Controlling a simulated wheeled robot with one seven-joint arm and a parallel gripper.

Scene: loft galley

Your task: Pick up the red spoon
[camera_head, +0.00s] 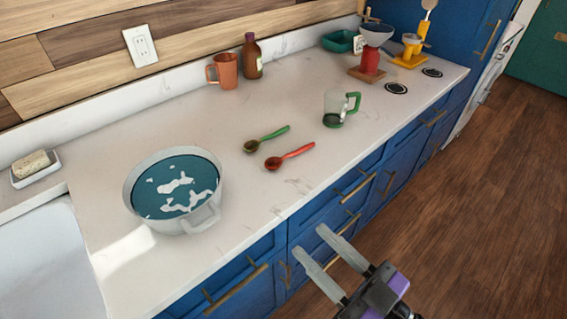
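The red spoon (289,157) lies on the white counter (240,190), its darker bowl end to the left and its handle pointing up and right. A green spoon (266,139) lies just behind it, roughly parallel and apart from it. My gripper (310,242) is at the bottom of the view, in front of the counter's front edge by the blue drawers. Its two grey fingers are spread apart with nothing between them. It is well short of the red spoon and does not touch it.
A large pot (206,215) of blue liquid stands left of the spoons. A glass cup with a green handle (337,108) stands to their right. An orange mug (224,71) and brown bottle (252,58) are at the back. Counter around the red spoon is clear.

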